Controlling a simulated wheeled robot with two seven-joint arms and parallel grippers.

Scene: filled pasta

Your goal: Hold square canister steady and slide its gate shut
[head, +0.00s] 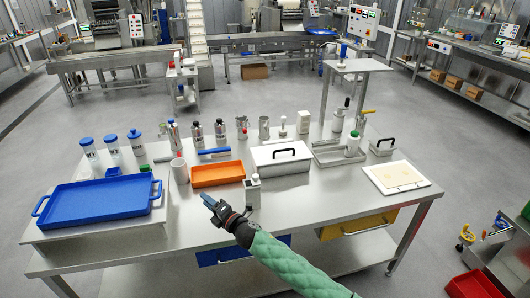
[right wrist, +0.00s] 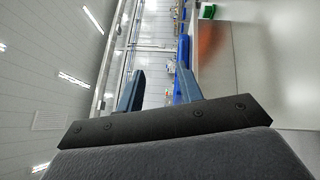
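A small square grey canister (head: 253,194) with a pale top stands upright near the front edge of the steel table, in front of the white lidded box. Its gate is too small to make out. A white square container (head: 304,122) stands farther back. My right gripper (head: 209,202) is left of the grey canister, apart from it, with its blue fingers pointing left. In the right wrist view the gripper (right wrist: 160,88) has its fingers spread with nothing between them. My left gripper is not in view.
A blue tray (head: 65,206) is at the left of the table (head: 330,203). An orange tray (head: 218,181) and a white lidded box (head: 263,158) lie behind the grey canister. A white board (head: 423,181) lies at right. Bottles and jugs line the back; the front middle-right is clear.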

